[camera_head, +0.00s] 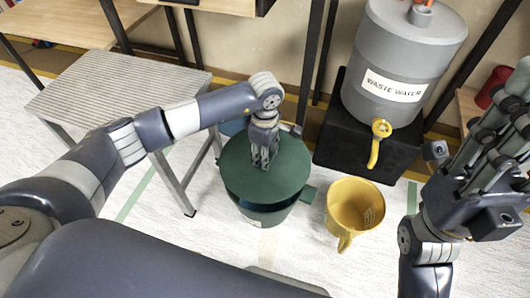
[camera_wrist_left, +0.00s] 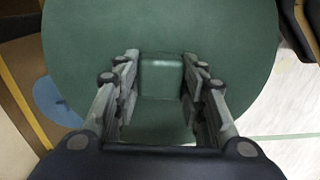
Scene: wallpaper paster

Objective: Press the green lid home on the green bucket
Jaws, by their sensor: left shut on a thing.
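The round dark green lid (camera_head: 240,166) lies over the mouth of the green bucket (camera_head: 263,216). A dark gap shows between the lid's front edge and the bucket's rim, so the lid is not flush there. My left gripper (camera_head: 264,163) comes down from above and is shut on the lid's handle block. In the left wrist view, the green block (camera_wrist_left: 161,75) sits between the two fingers, with the lid's flat top around it. The bucket is hidden under the lid in that view. My right gripper (camera_head: 505,110) is raised at the right edge, fingers apart and empty, partly cut off.
A yellow pitcher (camera_head: 355,204) stands just right of the bucket. Behind it, a grey waste water tank (camera_head: 405,60) with a yellow tap (camera_head: 378,143) rests on a black stand (camera_head: 352,148). A ridged grey table (camera_head: 110,88) stands at the left. Pale floor in front is clear.

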